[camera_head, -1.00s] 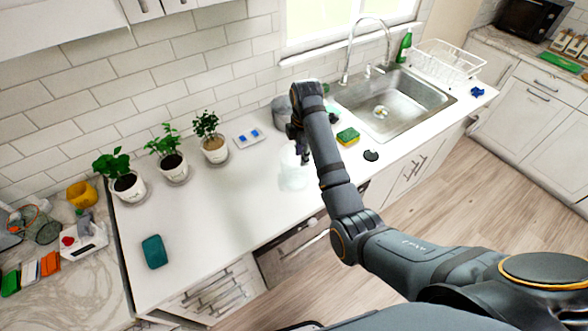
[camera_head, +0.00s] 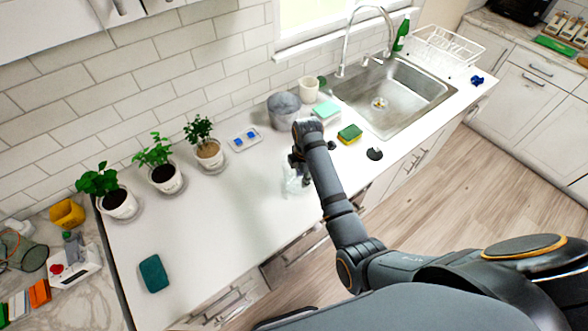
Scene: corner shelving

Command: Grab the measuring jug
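The measuring jug appears to be the clear, see-through vessel (camera_head: 292,186) on the white counter, left of the sink. It is faint, and part of it is hidden behind my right gripper and forearm. My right gripper (camera_head: 297,172) points down at the jug, its dark fingers overlapping the jug's upper part in the picture. The fingers are small and partly covered by the wrist, so whether they are open or closed on the jug does not show. My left gripper is out of view.
A grey pot (camera_head: 284,111), a white cup (camera_head: 308,90) and a green-and-yellow sponge (camera_head: 349,134) stand near the sink (camera_head: 392,97). Potted plants (camera_head: 118,199) line the wall. A teal sponge (camera_head: 153,273) lies at front left. The counter's middle is clear.

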